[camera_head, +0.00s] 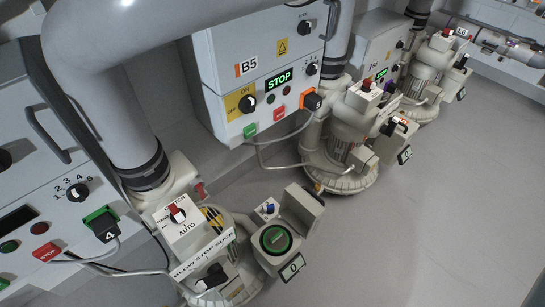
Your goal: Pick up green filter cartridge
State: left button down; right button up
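A dark round piece with a green ring (276,239), which looks like the green filter cartridge, sits in the opening of a pale box-like housing (266,262). The housing is at the lower middle of the head view, and its lid (301,208) stands open to the right. The round top of the piece faces up toward me; its lower part is hidden inside the housing. Neither of my grippers shows in this view.
A blower (197,240) with a BLOW STOP SUCK lever stands left of the housing. A control cabinet (262,60) marked B5 and a second blower (345,145) stand behind. Cables hang at the left. The grey floor (420,220) at right is clear.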

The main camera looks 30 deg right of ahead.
aim_at(275, 240)
jog(key=l+u, duration=0.3)
jog(key=k+l+u, duration=0.25)
jog(key=l, duration=0.25)
jog(key=l+u, duration=0.3)
jog(key=k+l+u, duration=0.3)
jog(key=l, duration=0.15)
jog(key=k+l, duration=0.2)
jog(key=l, duration=0.15)
jog(key=k+l, duration=0.2)
jog(key=l, duration=0.2)
jog(key=k+l+u, duration=0.1)
jog(key=l, duration=0.25)
jog(key=k+l, duration=0.3)
